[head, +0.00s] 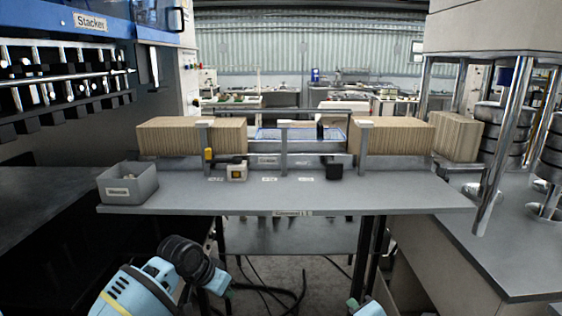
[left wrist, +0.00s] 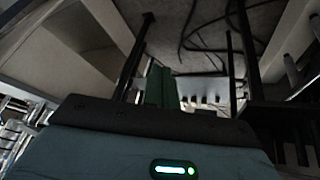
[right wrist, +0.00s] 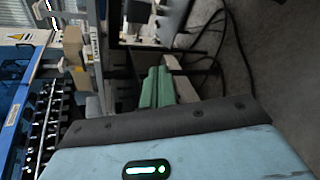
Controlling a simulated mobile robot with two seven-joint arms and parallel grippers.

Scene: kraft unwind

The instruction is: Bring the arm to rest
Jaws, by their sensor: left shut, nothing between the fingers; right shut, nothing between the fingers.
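My left arm (head: 150,285) comes in at the bottom left of the head view, folded low in front of the table. My left gripper shows in the left wrist view as green fingers (left wrist: 158,86), close together with nothing between them. Of my right arm (head: 366,307), only a small piece shows at the bottom edge of the head view. My right gripper shows in the right wrist view as green fingers (right wrist: 156,87), also shut and empty. Both arms appear apart from the table.
A grey table (head: 385,193) stands ahead, with a grey bin (head: 128,185) at its left end. Brown cardboard stacks (head: 190,137) line its back. A yellow-and-white device (head: 237,173) and a black block (head: 335,171) stand between posts. Cables (head: 268,290) lie on the floor below.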

